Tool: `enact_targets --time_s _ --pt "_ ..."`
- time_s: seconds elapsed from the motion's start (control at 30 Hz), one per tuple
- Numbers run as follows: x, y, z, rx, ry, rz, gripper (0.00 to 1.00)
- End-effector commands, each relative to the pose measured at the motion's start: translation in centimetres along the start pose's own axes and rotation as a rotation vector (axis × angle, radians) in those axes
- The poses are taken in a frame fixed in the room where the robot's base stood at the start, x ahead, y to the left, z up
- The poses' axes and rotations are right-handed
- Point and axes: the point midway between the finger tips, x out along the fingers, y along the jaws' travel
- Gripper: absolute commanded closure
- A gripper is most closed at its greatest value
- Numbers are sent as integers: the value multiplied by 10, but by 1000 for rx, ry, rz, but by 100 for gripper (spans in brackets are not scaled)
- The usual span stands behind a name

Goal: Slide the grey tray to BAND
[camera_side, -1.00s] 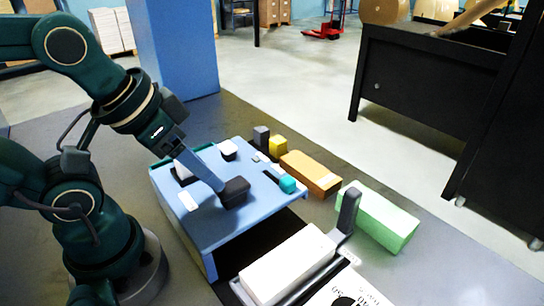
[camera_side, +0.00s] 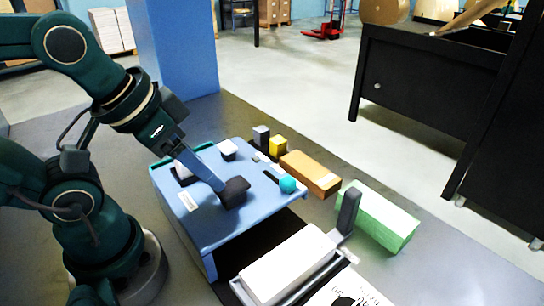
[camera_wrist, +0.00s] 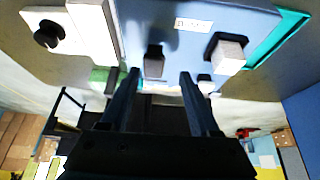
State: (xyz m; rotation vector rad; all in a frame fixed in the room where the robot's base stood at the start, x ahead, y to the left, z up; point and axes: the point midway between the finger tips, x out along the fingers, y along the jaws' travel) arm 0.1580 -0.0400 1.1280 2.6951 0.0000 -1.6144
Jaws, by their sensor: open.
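A grey, rail-edged piece (camera_side: 316,280) holds a long white block (camera_side: 288,262) at the lower right of the side view; I take it to be the grey tray, though I cannot be sure. A dark grey upright (camera_side: 348,210) stands at its far end. No BAND label is legible. My gripper (camera_side: 235,192) reaches down over the blue box (camera_side: 225,225), left of the white block. In the wrist view my gripper (camera_wrist: 160,74) is open, its two dark fingers apart. A dark piece (camera_wrist: 154,60) shows between them on the blue surface; I cannot tell if they touch it.
White pieces (camera_side: 228,149) and a teal piece (camera_side: 288,185) sit on the blue box. An orange block (camera_side: 310,173), a yellow block (camera_side: 278,145) and a green block (camera_side: 385,222) stand behind. A blue column (camera_side: 180,50) rises behind.

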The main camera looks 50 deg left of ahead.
Motion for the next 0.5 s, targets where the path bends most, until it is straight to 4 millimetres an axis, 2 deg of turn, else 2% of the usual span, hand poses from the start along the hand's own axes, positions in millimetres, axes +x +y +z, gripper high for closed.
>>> enact_targets --time_s 0.13,0.33,0.5 --pt "-12 0 -8 0 5 0 38" --pt "-44 0 -25 0 7 0 38" --pt "-47 6 -52 5 -20 6 38"
